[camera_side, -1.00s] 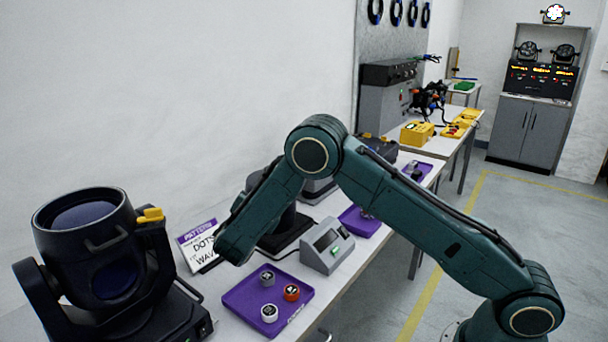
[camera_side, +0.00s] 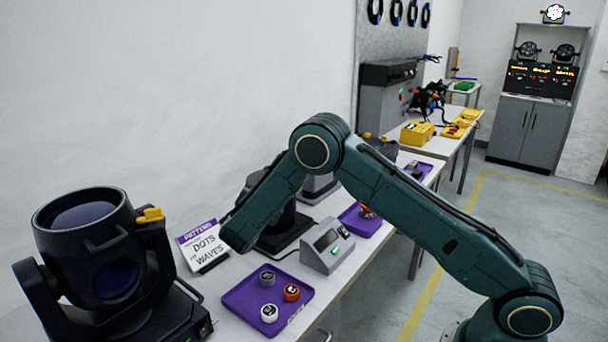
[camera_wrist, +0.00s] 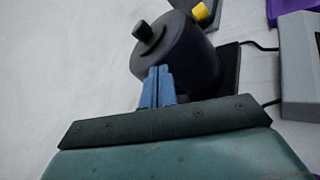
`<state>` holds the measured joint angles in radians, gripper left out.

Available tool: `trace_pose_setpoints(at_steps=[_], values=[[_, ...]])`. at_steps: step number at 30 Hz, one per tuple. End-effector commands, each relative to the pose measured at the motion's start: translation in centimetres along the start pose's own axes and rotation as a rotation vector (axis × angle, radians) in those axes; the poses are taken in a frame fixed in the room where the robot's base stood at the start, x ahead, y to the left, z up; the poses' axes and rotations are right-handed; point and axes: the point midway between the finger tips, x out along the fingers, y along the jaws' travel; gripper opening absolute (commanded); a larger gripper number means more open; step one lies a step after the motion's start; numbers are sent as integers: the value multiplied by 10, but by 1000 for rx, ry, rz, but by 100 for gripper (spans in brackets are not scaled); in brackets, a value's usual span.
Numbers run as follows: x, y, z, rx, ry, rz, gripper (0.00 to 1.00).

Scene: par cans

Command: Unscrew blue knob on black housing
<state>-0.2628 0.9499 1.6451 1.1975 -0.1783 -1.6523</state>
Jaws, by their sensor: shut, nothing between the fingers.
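In the wrist view, the two blue fingers of my gripper (camera_wrist: 158,70) are shut together with nothing between them. They overlap the lower part of a black, rounded housing (camera_wrist: 188,55) in the picture; I cannot tell whether they touch it. A short black stub (camera_wrist: 146,34) sticks out of the housing's upper left. A yellow knob (camera_wrist: 201,10) shows behind it on a dark bracket. I see no blue knob in either view. In the side view, my wrist hides most of this housing, and my fingers are out of sight there.
A purple tray (camera_side: 245,308) holds a grey, a red and a white cap. Beyond it stand a grey box (camera_side: 326,248) and a second purple tray (camera_side: 358,228) with a red item. A large black lamp (camera_side: 88,250) stands at left, beside a sign (camera_side: 203,245).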

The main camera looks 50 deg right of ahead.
Motion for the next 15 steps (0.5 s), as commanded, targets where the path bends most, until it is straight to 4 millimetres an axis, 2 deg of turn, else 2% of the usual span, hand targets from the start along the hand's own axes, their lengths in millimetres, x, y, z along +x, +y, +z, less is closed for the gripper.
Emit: trace_pose_setpoints(at_steps=[15], values=[[1, 1, -4, 0, 0, 0, 0]])
